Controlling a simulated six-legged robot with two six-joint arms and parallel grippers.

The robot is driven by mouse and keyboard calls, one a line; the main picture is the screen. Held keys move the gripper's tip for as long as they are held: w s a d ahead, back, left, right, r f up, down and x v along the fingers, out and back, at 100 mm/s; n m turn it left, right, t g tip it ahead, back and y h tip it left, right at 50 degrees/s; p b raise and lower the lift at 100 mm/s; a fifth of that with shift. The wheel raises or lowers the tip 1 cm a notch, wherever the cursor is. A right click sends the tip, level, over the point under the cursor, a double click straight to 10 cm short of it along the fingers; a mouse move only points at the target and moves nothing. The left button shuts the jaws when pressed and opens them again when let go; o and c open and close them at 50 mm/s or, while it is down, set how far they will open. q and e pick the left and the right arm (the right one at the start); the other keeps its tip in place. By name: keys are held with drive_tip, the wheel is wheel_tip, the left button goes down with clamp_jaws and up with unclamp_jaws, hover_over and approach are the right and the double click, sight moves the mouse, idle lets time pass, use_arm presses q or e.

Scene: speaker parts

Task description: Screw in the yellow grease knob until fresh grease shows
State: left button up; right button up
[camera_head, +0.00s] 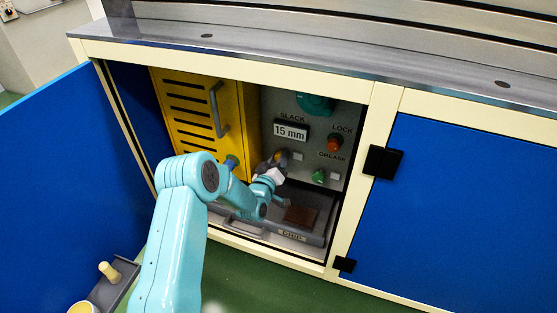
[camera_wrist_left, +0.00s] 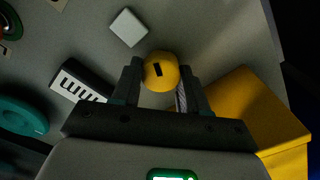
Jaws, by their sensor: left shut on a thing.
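The yellow knob (camera_wrist_left: 160,70), round with a dark slot mark, sits on the grey panel (camera_wrist_left: 205,28) between the fingertips of my left gripper (camera_wrist_left: 161,80). The gripper is shut on it. In the head view my left gripper (camera_head: 277,161) reaches into the open cabinet at the panel and largely covers the knob. The word GREASE (camera_head: 331,156) is printed to the right. A small pale square (camera_wrist_left: 128,27) on the panel is beside the knob; I cannot tell whether it shows any grease. My right gripper is not in view.
A yellow slotted box (camera_head: 190,115) stands left of the panel. A "15 mm" SLACK display (camera_head: 291,131), teal wheel (camera_head: 314,104), red LOCK knob (camera_head: 335,143) and green knob (camera_head: 319,176) surround the work area. A grey tray (camera_head: 310,237) lies below. The blue door (camera_head: 65,180) is open.

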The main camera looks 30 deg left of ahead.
use_arm(q)
drive_tip(key=shift+d+m, duration=0.1)
drive_tip(key=shift+m, duration=3.5)
drive_tip(key=o, duration=1.1)
drive_tip(key=shift+c, duration=0.2)
drive_tip(key=p+v, duration=0.5)
drive_tip(key=v, duration=1.1)
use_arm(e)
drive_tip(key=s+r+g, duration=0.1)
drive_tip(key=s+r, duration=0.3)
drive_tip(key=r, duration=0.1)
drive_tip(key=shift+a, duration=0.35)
